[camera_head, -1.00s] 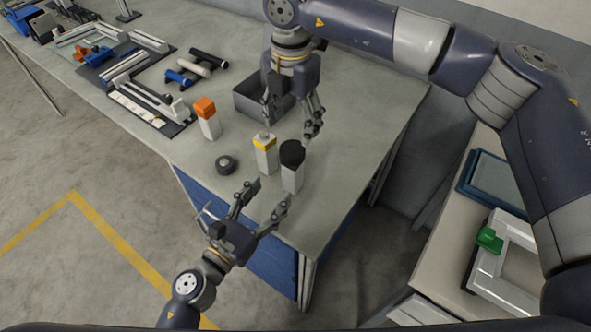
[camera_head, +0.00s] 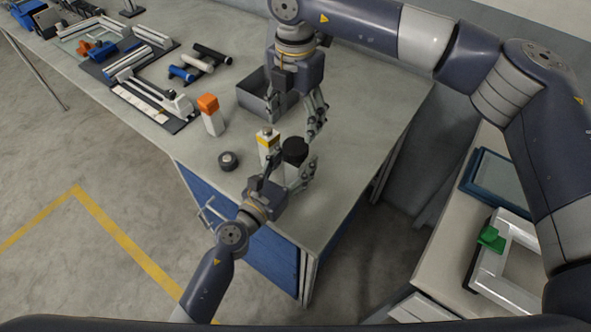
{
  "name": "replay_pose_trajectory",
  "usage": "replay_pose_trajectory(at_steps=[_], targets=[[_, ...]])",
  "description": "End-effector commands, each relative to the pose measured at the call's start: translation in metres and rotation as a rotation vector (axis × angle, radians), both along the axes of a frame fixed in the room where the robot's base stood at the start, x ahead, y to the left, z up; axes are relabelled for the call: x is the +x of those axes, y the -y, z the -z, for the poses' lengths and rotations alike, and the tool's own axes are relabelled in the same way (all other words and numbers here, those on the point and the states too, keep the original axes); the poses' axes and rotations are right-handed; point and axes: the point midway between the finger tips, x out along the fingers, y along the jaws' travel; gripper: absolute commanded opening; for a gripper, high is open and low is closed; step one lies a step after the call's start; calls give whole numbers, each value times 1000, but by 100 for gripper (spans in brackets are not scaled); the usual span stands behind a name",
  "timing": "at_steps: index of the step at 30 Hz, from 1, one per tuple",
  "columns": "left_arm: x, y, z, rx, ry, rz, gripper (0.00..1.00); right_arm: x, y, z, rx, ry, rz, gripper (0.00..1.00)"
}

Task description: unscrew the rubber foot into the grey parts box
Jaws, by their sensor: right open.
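The black round cap (camera_head: 295,146), which looks like the rubber foot, sits on top of an upright white post (camera_head: 292,175) near the table's front corner. My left gripper (camera_head: 291,172) has its fingers on either side of this post, below the cap; whether they touch it is not clear. My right gripper (camera_head: 312,122) is open and empty, pointing down just behind the cap and apart from it. The grey parts box (camera_head: 252,106) stands behind, partly hidden by my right gripper.
A white post with a yellow band (camera_head: 267,146) stands close left of the cap. Dark trays of parts (camera_head: 150,105) fill the far left. The table is clear right of the box.

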Motion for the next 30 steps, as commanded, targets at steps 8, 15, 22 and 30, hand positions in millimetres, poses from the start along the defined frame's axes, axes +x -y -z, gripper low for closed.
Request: replay_pose_trajectory(at_steps=[8, 15, 22, 30], targets=[[0, 0, 0, 0, 0, 0, 16, 0, 0, 0, 0, 0, 0, 63], [0, 0, 0, 0, 0, 0, 0, 0, 0, 0, 1, -1, 13, 63], [0, 0, 0, 0, 0, 0, 0, -1, -2, 0, 2, -1, 244, 63], [0, 0, 0, 0, 0, 0, 0, 0, -1, 1, 0, -1, 635, 63]])
